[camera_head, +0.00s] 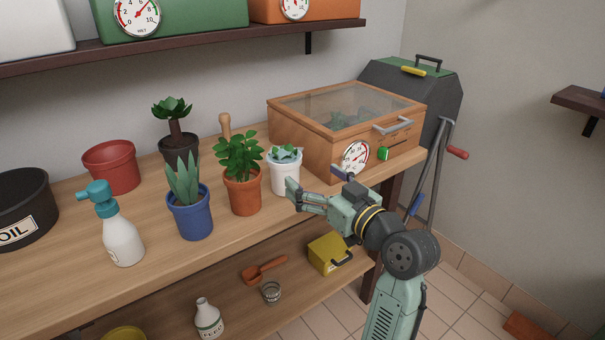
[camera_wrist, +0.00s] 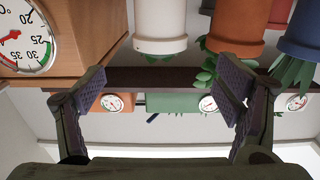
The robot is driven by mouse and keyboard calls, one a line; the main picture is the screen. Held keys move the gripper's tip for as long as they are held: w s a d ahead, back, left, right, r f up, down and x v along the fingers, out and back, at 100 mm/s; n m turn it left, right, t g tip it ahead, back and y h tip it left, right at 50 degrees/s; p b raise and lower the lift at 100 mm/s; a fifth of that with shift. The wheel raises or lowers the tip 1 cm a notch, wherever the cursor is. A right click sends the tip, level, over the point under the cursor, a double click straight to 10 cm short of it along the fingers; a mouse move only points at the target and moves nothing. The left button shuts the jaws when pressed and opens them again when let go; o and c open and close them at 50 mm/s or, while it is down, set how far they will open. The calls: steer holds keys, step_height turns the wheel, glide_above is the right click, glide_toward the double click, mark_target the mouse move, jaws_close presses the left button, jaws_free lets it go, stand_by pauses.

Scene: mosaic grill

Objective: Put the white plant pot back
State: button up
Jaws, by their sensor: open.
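The white plant pot (camera_head: 284,180) stands upright on the wooden bench, with a small blue-green plant in it. It sits between a terracotta pot (camera_head: 243,198) with a leafy plant and a wooden box with a glass lid (camera_head: 318,150). My gripper (camera_head: 316,183) is open and empty, just right of and in front of the white pot. One finger overlaps the pot's lower right edge in the head view; I cannot tell if they touch. In the wrist view, which looks upside down, the white pot (camera_wrist: 160,22) shows at the top middle, beyond the open fingers (camera_wrist: 160,88).
A blue pot (camera_head: 190,220), a dark pot (camera_head: 179,149), a red pot (camera_head: 112,168) and a spray bottle (camera_head: 122,240) stand further left. A dial (camera_head: 356,156) is on the box front. A lower shelf (camera_head: 240,300) holds a yellow box (camera_head: 327,254).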

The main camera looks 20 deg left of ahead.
steer(key=shift+s+d, duration=0.25)
steer(key=shift+d, duration=0.05)
